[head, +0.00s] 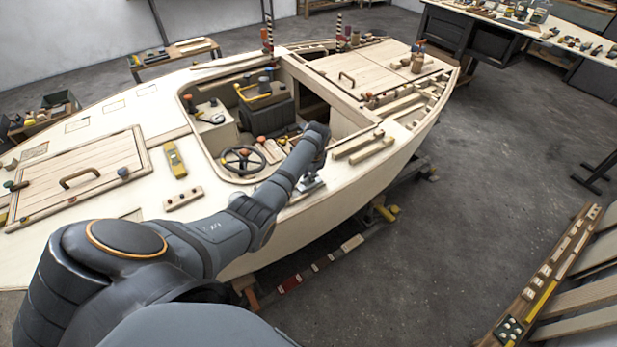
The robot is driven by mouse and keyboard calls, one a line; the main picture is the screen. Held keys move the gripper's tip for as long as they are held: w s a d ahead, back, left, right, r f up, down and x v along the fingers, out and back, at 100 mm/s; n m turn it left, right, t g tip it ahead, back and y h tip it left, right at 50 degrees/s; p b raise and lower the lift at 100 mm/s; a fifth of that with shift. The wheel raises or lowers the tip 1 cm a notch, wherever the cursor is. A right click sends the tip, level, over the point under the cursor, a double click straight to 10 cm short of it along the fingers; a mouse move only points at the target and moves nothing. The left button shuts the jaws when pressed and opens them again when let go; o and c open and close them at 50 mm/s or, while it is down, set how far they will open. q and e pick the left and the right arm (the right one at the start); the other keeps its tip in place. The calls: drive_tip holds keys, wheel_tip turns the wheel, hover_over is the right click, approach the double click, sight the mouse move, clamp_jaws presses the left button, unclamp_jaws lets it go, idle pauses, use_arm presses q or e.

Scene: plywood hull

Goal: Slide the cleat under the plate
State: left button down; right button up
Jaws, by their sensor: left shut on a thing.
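My left gripper (311,184) is at the right side deck of the plywood hull (340,210), beside the cockpit opening. Its arm comes in from the lower left, bends at the wrist and points down at the deck. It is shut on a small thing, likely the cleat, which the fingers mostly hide. I cannot make out the plate, nor whether the held thing touches it. A short wooden strip with dark dots (183,198) lies on the deck left of the arm. My right gripper is not in view.
The cockpit holds a steering wheel (243,160) and a dark box (265,108). A yellow tool (175,160) and a hatch with a handle (80,180) are on the left deck. Wooden strips (365,146) lie beyond the gripper.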

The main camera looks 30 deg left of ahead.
use_arm(q)
drive_tip(key=shift+f+b, duration=0.6)
drive_tip(key=shift+s+r+p, duration=0.2)
drive_tip(key=shift+r+p, duration=0.1)
drive_tip(key=shift+p, duration=0.15)
drive_tip(key=shift+s+a+p, duration=0.3)
drive_tip(key=shift+s+p, duration=0.4)
drive_tip(key=shift+p, duration=0.3)
drive_tip(key=shift+s+a+p, duration=0.3)
drive_tip(key=shift+s+p, duration=0.4)
drive_tip(key=shift+p, duration=0.25)
drive_tip(key=shift+s+a+f+p, duration=0.15)
drive_tip(key=shift+s+a+p, duration=0.05)
drive_tip(key=shift+s+p, duration=0.35)
drive_tip(key=c, duration=1.2)
unclamp_jaws()
